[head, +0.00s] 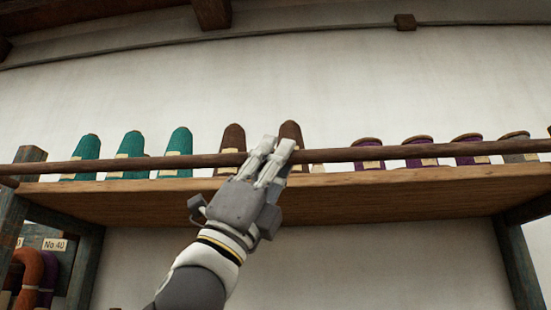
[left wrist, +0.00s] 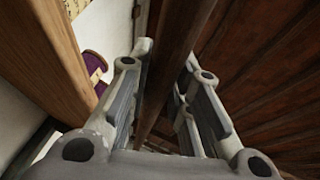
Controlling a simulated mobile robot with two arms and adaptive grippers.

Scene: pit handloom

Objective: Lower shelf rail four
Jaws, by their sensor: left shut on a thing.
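A long brown wooden rail (head: 330,156) runs across the front of a high shelf (head: 350,196), in front of the yarn standing there. It also shows in the left wrist view (left wrist: 180,45), passing between the fingers. My left gripper (head: 275,152) reaches up from below and is shut on the rail near its middle. In the left wrist view, its fingers (left wrist: 165,85) stand on either side of the rail. The right gripper is not in view.
Teal cones (head: 131,148), brown cones (head: 233,137) and purple spools (head: 420,152) stand on the shelf behind the rail. Dark posts (head: 88,262) support the shelf at both ends. Coiled yarn (head: 32,270) hangs at lower left. Dark roof beams (head: 210,12) are above.

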